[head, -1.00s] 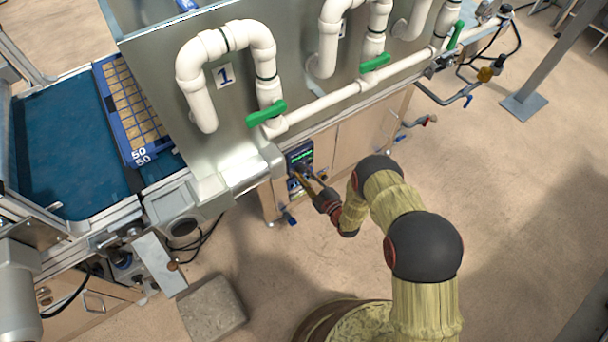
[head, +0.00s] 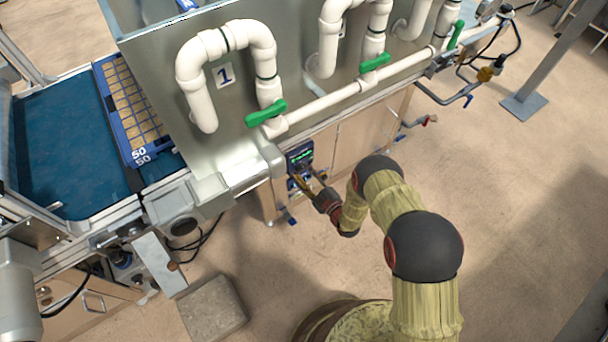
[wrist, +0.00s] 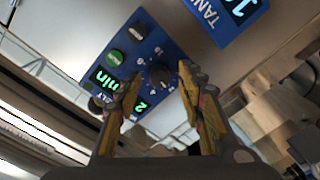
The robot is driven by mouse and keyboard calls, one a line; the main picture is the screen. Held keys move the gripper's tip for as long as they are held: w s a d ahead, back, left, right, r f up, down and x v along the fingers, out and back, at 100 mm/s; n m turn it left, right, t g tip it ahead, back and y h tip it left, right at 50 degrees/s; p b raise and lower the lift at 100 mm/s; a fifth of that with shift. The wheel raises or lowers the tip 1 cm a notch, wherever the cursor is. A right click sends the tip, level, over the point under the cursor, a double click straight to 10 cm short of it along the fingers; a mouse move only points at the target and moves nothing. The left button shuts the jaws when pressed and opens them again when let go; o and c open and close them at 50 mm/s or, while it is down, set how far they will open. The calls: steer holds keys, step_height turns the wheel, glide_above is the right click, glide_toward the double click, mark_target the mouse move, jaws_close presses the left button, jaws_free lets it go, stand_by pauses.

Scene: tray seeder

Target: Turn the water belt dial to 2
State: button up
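The blue control box (head: 299,157) is on the front of the machine, with a lit green display. In the wrist view the box (wrist: 170,47) shows tilted. A black dial (wrist: 160,75) with small white markings around it sits on its face. I cannot tell its setting for sure. A green display with a digit like 2 (wrist: 141,106) is partly hidden behind my left finger. My gripper (wrist: 158,77) is open, its fingers on either side of the dial in the picture, with no clear contact. In the head view my gripper (head: 303,175) is at the box front.
A second blue panel marked TANK (wrist: 208,18) is close by. White pipes (head: 330,102) with green valve handles run above.

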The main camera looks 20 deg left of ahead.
steer(key=v, duration=1.2)
stand_by(0.5)
